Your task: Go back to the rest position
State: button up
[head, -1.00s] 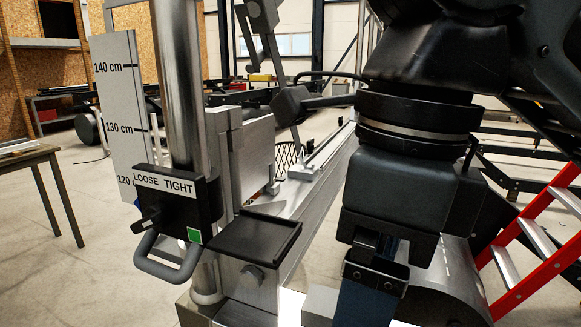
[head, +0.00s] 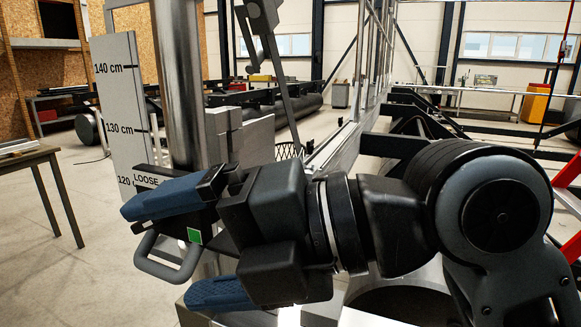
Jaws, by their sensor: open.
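My gripper (head: 195,245) is open, with two blue fingers spread apart and pointing left. I see nothing held between them. The lower finger is below and right of the grey loop handle (head: 162,262). I cannot tell whether a finger touches the block. My arm lies across the lower right and hides most of the black tray beside the block.
A height scale (head: 122,100) stands beside a steel post (head: 177,80). A wooden table (head: 35,160) is at the left. A red ladder (head: 572,165) is at the right edge. Long rails and a dark float lie behind. Floor at the left front is clear.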

jog(key=d+f+m+t+h, duration=0.3)
jog(key=d+f+m+t, duration=0.45)
jog(key=m, duration=0.65)
jog(key=d+f+m+t+h, duration=0.4)
jog(key=d+f+m+t, duration=0.4)
jog(key=m, duration=0.6)
jog(key=s+d+f+m+g+h, duration=0.2)
jog(key=s+d+f+m+h, duration=0.45)
jog(key=s+f, duration=0.5)
jog(key=s+d+r+m, duration=0.1)
jog(key=s+d, duration=0.3)
jog(key=s, duration=0.3)
jog(key=s+d+r, duration=0.1)
jog(key=s+d, duration=0.2)
jog(key=s, duration=0.5)
notch_tip(320, 180, down, 10)
jog(key=b, duration=1)
jog(key=shift+d+h, duration=0.25)
jog(key=shift+h, duration=0.2)
jog(key=shift+g, duration=0.25)
